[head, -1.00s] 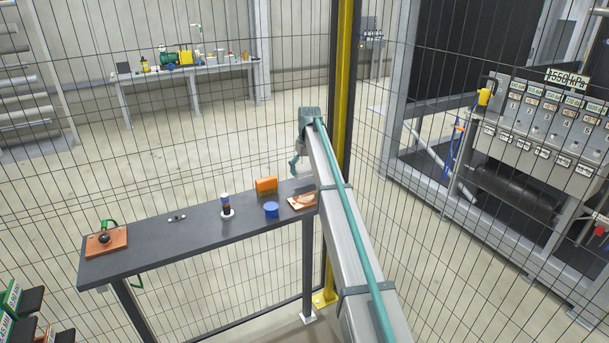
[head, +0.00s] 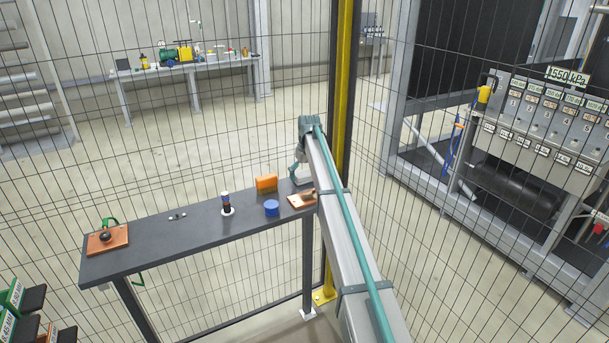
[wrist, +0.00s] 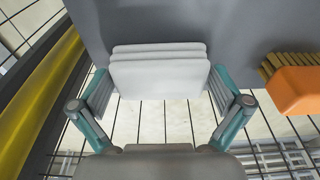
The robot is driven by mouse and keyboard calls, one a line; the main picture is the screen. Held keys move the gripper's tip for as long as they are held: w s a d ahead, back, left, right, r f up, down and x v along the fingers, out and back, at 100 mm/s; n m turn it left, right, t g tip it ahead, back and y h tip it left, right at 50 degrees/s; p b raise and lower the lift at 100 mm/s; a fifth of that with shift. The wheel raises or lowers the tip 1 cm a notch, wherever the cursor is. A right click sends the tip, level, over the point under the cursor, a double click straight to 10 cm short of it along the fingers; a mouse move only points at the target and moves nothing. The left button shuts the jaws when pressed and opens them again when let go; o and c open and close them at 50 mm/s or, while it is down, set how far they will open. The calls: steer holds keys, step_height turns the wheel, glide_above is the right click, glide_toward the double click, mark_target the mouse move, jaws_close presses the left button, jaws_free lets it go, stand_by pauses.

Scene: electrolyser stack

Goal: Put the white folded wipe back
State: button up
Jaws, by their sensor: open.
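The white folded wipe (wrist: 160,70) shows in the wrist view as a stack of pale layers at the dark shelf's edge. My gripper (wrist: 158,92) is open, with one teal-jointed finger on each side of the wipe. I see a gap at the lower part of each side; contact higher up is unclear. Whether the wipe rests on the shelf or is above it, I cannot tell. In the head view my gripper (head: 300,174) is low over the right back end of the dark shelf (head: 190,235). The wipe cannot be made out clearly there.
An orange brush (head: 266,183) is just left of my gripper, also at the right of the wrist view (wrist: 297,88). A yellow post (head: 342,130) and mesh fencing are close by.

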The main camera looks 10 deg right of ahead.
mark_target(307, 175)
step_height(307, 175, up, 12)
steer(key=s+b, duration=0.1)
steer(key=b, duration=0.1)
steer(key=shift+s+d+r+b, duration=0.15)
steer(key=shift+s+d+b, duration=0.1)
steer(key=shift+s+b, duration=0.1)
stand_by(0.3)
